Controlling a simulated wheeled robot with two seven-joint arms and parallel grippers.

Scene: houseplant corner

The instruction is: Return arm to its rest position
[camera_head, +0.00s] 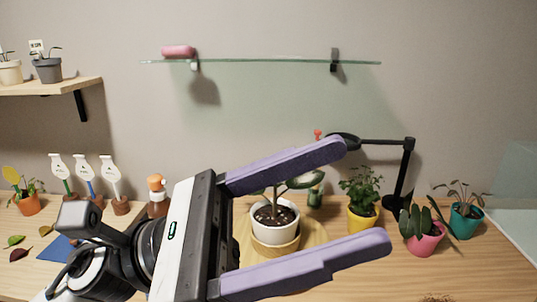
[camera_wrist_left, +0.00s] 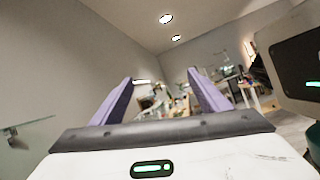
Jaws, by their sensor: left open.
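My left gripper (camera_head: 358,196) reaches in from the left over the wooden table, with its two purple fingers spread wide apart and nothing between the tips. It is open and empty. In the left wrist view its fingers (camera_wrist_left: 160,84) stand apart, with only the far room behind them. In the head view a white pot with a plant (camera_head: 274,216) shows in the gap between the fingers. The lower finger covers part of the table behind it. My right gripper is not in view.
A yellow pot (camera_head: 361,220), a pink pot (camera_head: 424,240) and a teal pot (camera_head: 465,222) stand to the right, near a black lamp (camera_head: 405,170). A glass shelf (camera_head: 270,62) and a wooden shelf (camera_head: 60,87) are on the wall. An orange pot (camera_head: 28,204) stands far left.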

